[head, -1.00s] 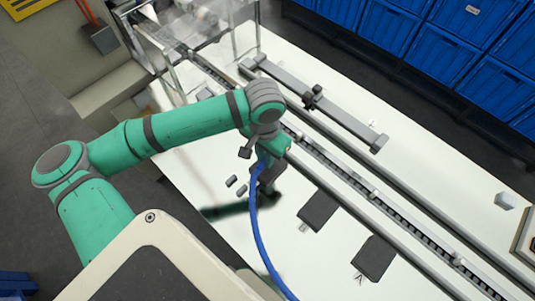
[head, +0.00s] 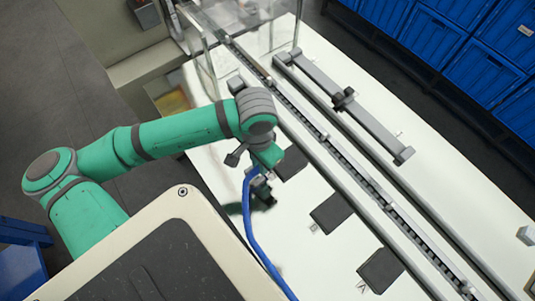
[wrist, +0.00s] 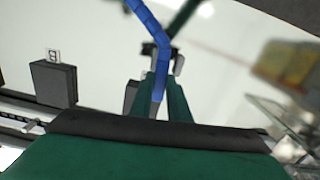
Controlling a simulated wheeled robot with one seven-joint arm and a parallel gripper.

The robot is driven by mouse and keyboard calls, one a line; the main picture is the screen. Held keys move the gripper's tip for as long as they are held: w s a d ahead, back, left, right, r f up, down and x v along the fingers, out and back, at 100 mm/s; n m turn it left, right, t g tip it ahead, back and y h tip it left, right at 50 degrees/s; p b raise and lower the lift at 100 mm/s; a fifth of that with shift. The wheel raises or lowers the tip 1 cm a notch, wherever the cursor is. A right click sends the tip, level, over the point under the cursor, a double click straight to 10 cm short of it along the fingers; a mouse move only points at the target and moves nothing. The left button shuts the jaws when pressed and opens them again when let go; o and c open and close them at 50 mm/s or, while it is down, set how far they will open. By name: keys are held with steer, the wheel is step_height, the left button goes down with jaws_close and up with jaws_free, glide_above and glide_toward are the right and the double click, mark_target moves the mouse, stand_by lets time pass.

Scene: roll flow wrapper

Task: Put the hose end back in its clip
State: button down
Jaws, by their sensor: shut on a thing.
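The blue hose (head: 251,232) runs up from the lower edge of the head view to my gripper (head: 262,188). In the wrist view the hose (wrist: 148,18) lies between the green fingers of my gripper (wrist: 161,82), which is shut on it near its end. My gripper is above the white bench top. Small dark and grey parts (wrist: 148,48) show around the hose at the fingertips; I cannot tell whether they are the clip or the finger ends. The clip cannot be made out for certain in the head view, where the gripper covers that spot.
A long conveyor rail (head: 350,155) crosses the bench (head: 320,262) to the right of my gripper. Dark plates (head: 332,213) stand along its near side, and a clear guard (head: 225,60) is at the back. A dark block (wrist: 53,82) shows in the wrist view. Blue crates (head: 425,45) stand behind.

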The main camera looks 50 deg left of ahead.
glide_above(246, 182)
stand_by(0.5)
stand_by(0.5)
steer(key=shift+m, duration=0.7)
steer(key=shift+f, duration=2.1)
steer(key=shift+f, duration=0.35)
steer(key=c, duration=1.6)
jaws_free()
step_height(246, 182, up, 11)
steer(key=shift+f, duration=0.1)
